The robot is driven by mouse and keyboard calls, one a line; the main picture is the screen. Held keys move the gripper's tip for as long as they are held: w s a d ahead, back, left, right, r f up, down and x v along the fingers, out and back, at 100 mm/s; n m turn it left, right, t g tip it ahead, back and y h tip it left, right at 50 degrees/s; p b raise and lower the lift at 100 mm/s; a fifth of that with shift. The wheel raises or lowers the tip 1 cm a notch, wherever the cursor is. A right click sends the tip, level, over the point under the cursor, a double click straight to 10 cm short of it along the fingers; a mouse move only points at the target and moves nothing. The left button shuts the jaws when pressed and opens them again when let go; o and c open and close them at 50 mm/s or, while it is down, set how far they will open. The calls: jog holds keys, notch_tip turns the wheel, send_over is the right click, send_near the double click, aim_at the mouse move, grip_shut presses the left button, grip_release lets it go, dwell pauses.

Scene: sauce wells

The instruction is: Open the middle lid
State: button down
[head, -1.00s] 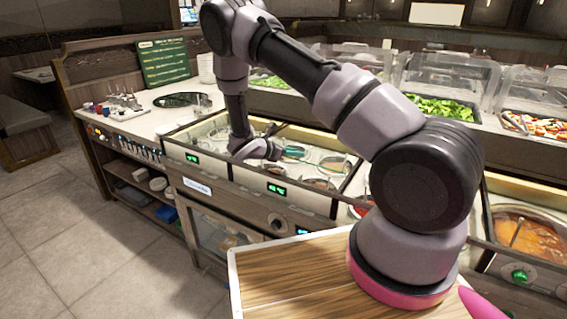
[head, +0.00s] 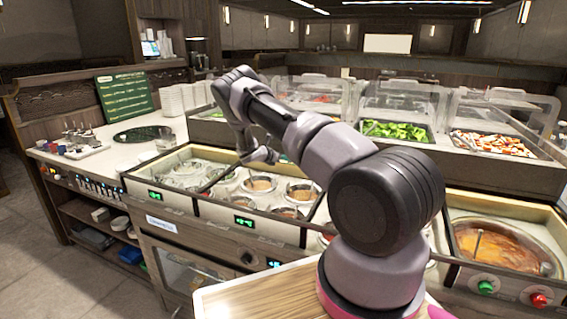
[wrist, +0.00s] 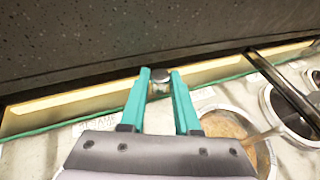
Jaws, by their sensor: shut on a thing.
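My gripper (head: 262,156) is over the back part of the middle section of the sauce counter in the head view. In the wrist view, my gripper's teal fingers (wrist: 161,78) are closed on a small dark-topped knob (wrist: 160,75), which I take as the middle lid's handle. The lid itself is clear and hard to make out, so I cannot tell its angle. In the head view, sauce wells (head: 258,185) with brown contents show in the middle section. A brown sauce well (wrist: 225,126) shows right of the fingers in the wrist view.
The left section (head: 185,172) lies beside the middle one. An orange soup pot (head: 500,250) stands at the right, near green and red knobs. Clear-covered salad trays (head: 395,131) stand behind. A dark speckled surface (wrist: 90,35) is close ahead in the wrist view.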

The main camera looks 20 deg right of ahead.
jog(key=shift+w+d, duration=0.1)
jog(key=shift+w, duration=0.05)
jog(key=c, duration=0.6)
grip_release()
jog(key=shift+c, duration=0.2)
jog(key=v, duration=1.1)
